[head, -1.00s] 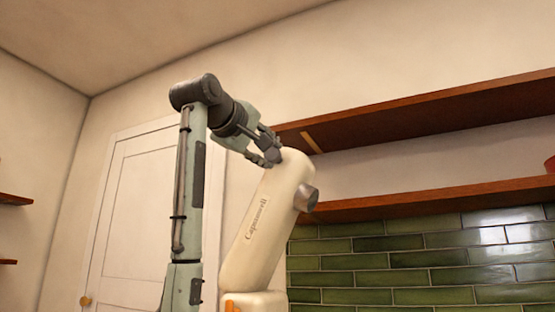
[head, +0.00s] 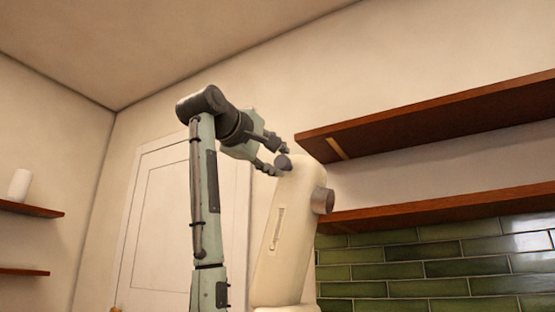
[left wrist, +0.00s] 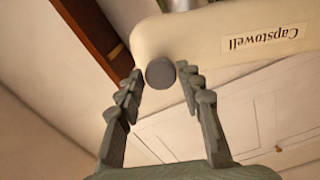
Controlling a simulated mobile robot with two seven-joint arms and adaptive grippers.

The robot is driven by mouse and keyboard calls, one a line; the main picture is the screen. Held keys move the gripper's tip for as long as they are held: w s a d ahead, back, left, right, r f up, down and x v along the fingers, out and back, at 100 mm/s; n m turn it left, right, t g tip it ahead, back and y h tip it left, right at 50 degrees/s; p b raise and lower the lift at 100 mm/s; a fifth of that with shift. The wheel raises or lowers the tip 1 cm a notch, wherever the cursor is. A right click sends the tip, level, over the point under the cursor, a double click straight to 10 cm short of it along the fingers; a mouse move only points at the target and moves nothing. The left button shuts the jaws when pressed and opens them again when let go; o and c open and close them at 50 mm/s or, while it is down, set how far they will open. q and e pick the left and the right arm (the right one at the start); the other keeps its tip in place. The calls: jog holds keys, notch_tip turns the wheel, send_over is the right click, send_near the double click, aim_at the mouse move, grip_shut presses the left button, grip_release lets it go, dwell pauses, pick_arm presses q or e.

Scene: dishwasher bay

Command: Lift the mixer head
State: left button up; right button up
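The cream mixer head (head: 285,235) stands tilted up steeply, close to upright, in the head view. A silver round hub (head: 323,201) is on its right side. In the left wrist view the mixer head (left wrist: 225,38) crosses the top, with the label "Capstowell" on it. My left gripper (head: 284,157) is at the upper end of the head. In the left wrist view its fingers (left wrist: 161,74) are apart, with a grey round knob (left wrist: 160,73) between the tips and small gaps visible beside it. The mixer's base is mostly below the picture. My right gripper is not in view.
Two wooden shelves, upper (head: 430,122) and lower (head: 450,204), run along the wall right of the mixer, above green tiles (head: 430,262). A white door (head: 165,225) is behind my arm. A white object (head: 19,185) stands on a left shelf.

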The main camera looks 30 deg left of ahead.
pick_arm(q)
jog(key=shift+o, duration=1.1)
jog(key=s, duration=1.2)
jog(key=shift+a, duration=0.2)
